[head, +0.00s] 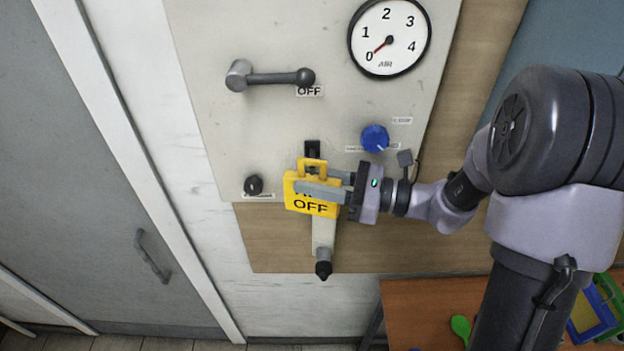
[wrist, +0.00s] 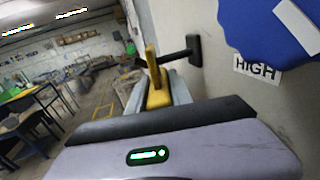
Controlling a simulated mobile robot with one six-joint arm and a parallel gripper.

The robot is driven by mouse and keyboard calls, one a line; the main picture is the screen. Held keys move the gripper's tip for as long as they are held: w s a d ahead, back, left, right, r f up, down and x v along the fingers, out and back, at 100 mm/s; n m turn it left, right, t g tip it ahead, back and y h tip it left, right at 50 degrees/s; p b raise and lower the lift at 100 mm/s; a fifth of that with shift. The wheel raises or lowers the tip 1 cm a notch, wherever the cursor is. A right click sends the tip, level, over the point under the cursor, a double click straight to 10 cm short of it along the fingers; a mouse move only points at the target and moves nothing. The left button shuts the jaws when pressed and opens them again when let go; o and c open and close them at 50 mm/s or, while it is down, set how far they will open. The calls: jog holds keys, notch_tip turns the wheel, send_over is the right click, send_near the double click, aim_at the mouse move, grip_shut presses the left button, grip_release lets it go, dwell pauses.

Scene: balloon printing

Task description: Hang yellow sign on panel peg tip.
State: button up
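The yellow sign (head: 299,205) carries black lettering ending in "OFF" and has a loop handle at its top. My gripper (head: 318,183) is shut on it from the right, in front of the panel (head: 280,125). One finger covers part of the lettering. The black panel peg (head: 312,148) shows just above the handle in the head view. In the wrist view the sign (wrist: 152,62) is edge-on between the fingers (wrist: 156,90). The peg (wrist: 178,56) runs from its wall plate across behind the handle. I cannot tell whether its tip is through the loop.
A blue knob (head: 375,138) sits right of the peg, under a gauge (head: 389,38) reading about 0. A grey lever (head: 275,78) is upper left and a black knob (head: 254,185) lower left. A pipe with a black end (head: 323,262) hangs below. A wooden table (head: 420,295) is lower right.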

jog(key=o, duration=0.4)
